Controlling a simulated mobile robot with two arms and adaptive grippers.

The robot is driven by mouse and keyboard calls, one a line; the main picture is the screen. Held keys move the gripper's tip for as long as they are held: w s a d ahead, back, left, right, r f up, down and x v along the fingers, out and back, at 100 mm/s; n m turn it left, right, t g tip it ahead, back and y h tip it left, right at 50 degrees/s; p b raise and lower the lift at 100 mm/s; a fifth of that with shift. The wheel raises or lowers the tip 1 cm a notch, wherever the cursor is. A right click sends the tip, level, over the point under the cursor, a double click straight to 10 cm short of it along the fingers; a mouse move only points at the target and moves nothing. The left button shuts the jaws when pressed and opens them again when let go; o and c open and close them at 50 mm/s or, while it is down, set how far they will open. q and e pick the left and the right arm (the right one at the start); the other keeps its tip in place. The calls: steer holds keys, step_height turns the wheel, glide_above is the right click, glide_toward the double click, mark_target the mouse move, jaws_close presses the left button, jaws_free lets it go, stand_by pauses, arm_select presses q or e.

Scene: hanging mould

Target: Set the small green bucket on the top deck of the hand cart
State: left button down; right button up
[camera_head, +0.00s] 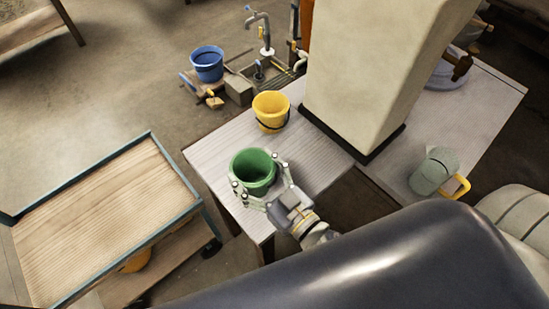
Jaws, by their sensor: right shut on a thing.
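The small green bucket (253,170) is upright at the front left part of the grey wooden table (213,152). My right gripper (262,186) has its fingers around the bucket's near side and is shut on it. I cannot tell whether the bucket touches the table or is slightly above it. The hand cart (103,220) stands to the left, with a bare wooden top deck inside a blue-green rim. My left gripper is not in view.
A yellow bucket (271,110) stands behind the green one, beside a thick pale pillar (374,62). A blue bucket (207,64) and a tap (262,30) are further back. A grey-green cylinder (434,171) with a yellow handle lies right. A gap separates table and cart.

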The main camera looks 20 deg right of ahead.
steer(key=w+d+f+b, duration=0.1)
steer(key=d, duration=0.1)
steer(key=w+d+f+b, duration=0.1)
steer(key=d+f+b, duration=0.1)
steer(key=w+d+f+b, duration=0.1)
steer(key=d, duration=0.1)
steer(key=shift+d+f+b, duration=0.15)
steer(key=shift+f+b, duration=0.05)
steer(key=shift+b, duration=0.2)
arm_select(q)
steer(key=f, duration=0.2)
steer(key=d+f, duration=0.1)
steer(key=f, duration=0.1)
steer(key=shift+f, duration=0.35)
arm_select(e)
steer(key=shift+r, duration=0.1)
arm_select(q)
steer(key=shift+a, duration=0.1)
arm_select(e)
steer(key=o, duration=1.1)
